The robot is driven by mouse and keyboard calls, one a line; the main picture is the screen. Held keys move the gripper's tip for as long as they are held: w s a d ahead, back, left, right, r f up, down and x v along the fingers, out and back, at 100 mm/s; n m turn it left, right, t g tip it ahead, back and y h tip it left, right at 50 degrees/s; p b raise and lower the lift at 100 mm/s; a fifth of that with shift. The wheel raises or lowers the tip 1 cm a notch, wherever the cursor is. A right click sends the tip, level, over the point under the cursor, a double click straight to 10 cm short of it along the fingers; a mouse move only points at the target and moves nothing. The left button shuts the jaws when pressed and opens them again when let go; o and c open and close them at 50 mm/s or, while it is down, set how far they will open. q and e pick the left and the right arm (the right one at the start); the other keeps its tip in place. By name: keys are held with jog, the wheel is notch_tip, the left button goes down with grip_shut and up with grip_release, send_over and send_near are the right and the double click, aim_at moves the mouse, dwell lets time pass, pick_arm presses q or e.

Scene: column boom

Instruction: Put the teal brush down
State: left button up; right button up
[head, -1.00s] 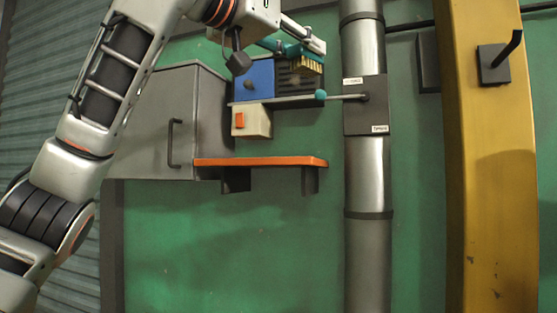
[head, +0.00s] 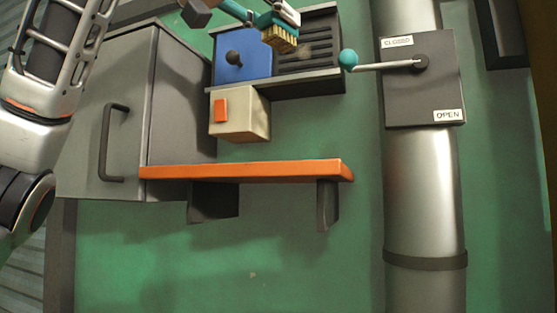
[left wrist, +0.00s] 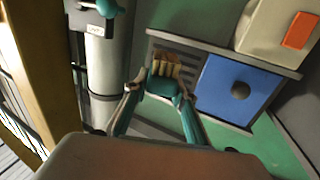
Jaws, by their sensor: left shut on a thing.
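The teal brush (head: 262,21) with yellow bristles (head: 282,40) is in front of the left part of a slotted dark vent (head: 318,42) at the top of the head view. My left gripper (head: 287,13) is shut on it; the top of the gripper is cut off by the frame. In the left wrist view the brush (left wrist: 164,86) sits between the two fingertips (left wrist: 160,92), bristles pointing away toward the vent. I cannot tell whether the bristles touch the vent. An orange shelf (head: 245,171) is below, with a bare top. My right gripper is not in view.
A grey cabinet (head: 85,140) with a handle stands left of the shelf. A blue panel (head: 243,60) and a cream switch box (head: 238,125) are above the shelf. A lever with a teal knob (head: 348,60) projects left from the pipe's plate (head: 423,100), marked CLOSED and OPEN.

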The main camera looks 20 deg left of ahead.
pick_arm(q)
jog(key=shift+w, duration=0.25)
jog(key=shift+w+a+f, duration=0.1)
jog(key=shift+f, duration=0.25)
notch_tip(320, 180, down, 14)
jog(key=shift+f+b, duration=0.2)
jog(key=shift+b, duration=0.75)
jog(key=shift+f, duration=2.4)
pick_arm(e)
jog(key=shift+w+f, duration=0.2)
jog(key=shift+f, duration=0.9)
pick_arm(q)
jog(key=shift+s, duration=0.2)
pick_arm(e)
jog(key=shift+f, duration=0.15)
pick_arm(q)
jog(key=o, duration=1.2)
jog(key=shift+f, duration=0.1)
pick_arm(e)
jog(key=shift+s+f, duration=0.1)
